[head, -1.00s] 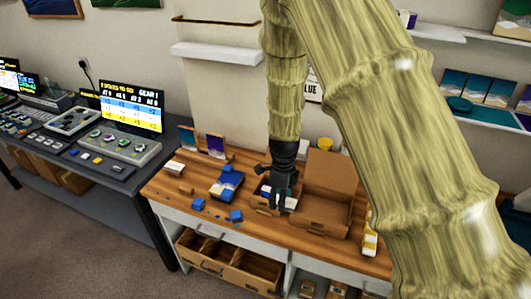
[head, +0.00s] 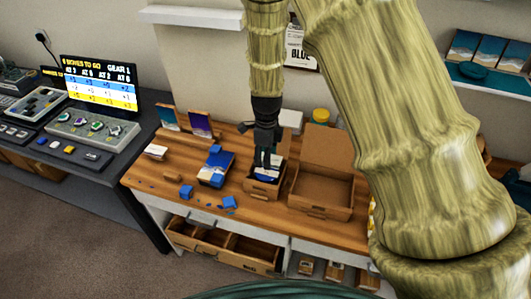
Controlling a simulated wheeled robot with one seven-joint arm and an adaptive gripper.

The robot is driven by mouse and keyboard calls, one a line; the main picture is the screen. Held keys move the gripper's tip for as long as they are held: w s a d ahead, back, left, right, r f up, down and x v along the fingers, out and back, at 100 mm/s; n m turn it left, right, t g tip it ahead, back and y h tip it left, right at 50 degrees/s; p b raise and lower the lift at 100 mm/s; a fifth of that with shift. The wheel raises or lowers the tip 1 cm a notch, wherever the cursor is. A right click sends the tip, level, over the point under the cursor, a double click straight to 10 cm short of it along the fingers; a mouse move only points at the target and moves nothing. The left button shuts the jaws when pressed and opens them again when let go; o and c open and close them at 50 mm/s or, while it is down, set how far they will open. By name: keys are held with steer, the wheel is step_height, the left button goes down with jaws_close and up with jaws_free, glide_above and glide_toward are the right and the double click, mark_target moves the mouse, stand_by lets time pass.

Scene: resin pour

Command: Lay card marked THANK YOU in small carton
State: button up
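The small open carton (head: 262,190) stands on the wooden bench top, just left of a larger open carton. Something blue and white (head: 266,174) lies inside it. My dark gripper (head: 266,163) points down at the small carton's opening, its fingertips over or just inside it. I cannot tell whether the fingers are apart or closed, or whether they hold anything. A small whitish stack (head: 156,152) lies at the left end of the bench. No THANK YOU lettering is readable, so I cannot pick out the card.
The larger carton (head: 320,192) has its lid raised at the back. A blue box (head: 216,169) and several small blue pieces (head: 229,202) lie left of the small carton. A yellow-lidded jar (head: 321,116) stands behind. My arm hides the bench's right end.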

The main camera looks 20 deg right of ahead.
steer(key=b, duration=0.2)
glide_above(264, 171)
steer(key=f, duration=0.4)
steer(key=shift+w+d+f, duration=0.1)
steer(key=shift+w+f, duration=0.25)
steer(key=shift+f, duration=0.05)
steer(key=shift+s+f, duration=0.5)
steer(key=shift+s, duration=0.1)
steer(key=shift+f, duration=0.25)
steer(key=shift+w+f, duration=0.35)
steer(key=shift+f, duration=0.25)
steer(key=shift+s+r, duration=0.15)
steer(key=shift+o, duration=1)
steer(key=shift+s+r, duration=0.1)
steer(key=o, duration=0.5)
steer(key=shift+w, duration=0.2)
steer(key=shift+s, duration=0.1)
